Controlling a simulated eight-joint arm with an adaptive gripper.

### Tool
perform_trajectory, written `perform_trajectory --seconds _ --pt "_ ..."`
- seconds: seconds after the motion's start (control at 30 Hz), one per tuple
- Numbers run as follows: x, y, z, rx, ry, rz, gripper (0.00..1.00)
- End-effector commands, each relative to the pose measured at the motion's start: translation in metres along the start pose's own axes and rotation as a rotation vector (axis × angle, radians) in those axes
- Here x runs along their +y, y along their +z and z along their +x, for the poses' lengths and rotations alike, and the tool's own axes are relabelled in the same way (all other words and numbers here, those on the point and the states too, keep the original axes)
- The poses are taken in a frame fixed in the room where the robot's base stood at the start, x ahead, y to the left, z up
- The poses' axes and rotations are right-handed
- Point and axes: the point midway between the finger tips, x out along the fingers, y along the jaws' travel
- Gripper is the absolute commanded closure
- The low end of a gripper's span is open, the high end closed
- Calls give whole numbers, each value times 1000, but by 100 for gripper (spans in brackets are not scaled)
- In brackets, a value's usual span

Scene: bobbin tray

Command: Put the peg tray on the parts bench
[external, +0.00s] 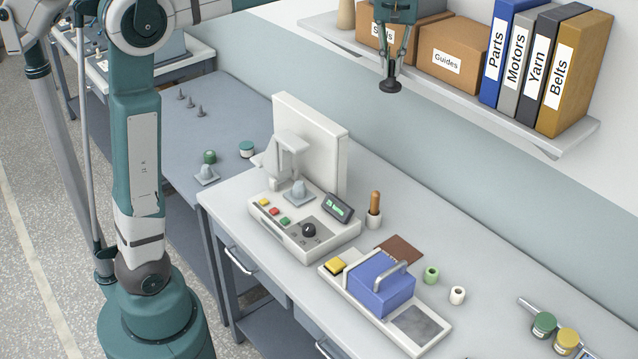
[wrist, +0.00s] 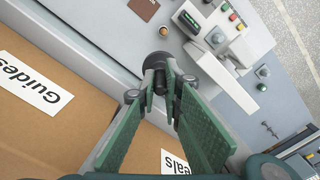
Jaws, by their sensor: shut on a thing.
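My gripper (external: 395,62) hangs in front of the wall shelf, high above the white bench (external: 240,205). In the wrist view, its green fingers (wrist: 160,88) are shut on a small black round-ended piece (wrist: 162,58); the piece also shows below the fingers in the external view (external: 390,87). I cannot make out a peg tray for certain. Several small grey pegs (external: 190,103) stand on the blue-grey bench (external: 235,112) at the left. Which bench is the parts bench cannot be told from the pictures.
Cardboard boxes (external: 452,52) and binders (external: 535,65) fill the shelf beside my gripper. On the white bench are a control machine (external: 285,230), a white base (external: 345,292) with a blue handled block (external: 378,290), and small spools (external: 431,274). Bare bench lies behind the spools.

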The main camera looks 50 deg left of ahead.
Motion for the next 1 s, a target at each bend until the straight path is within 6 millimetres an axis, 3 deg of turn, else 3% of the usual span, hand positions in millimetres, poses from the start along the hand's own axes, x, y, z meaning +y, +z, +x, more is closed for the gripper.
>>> perform_trajectory --seconds 0.5,1.0 --pt "104 98 36 0 0 383 100" --pt "186 210 70 0 0 752 100"
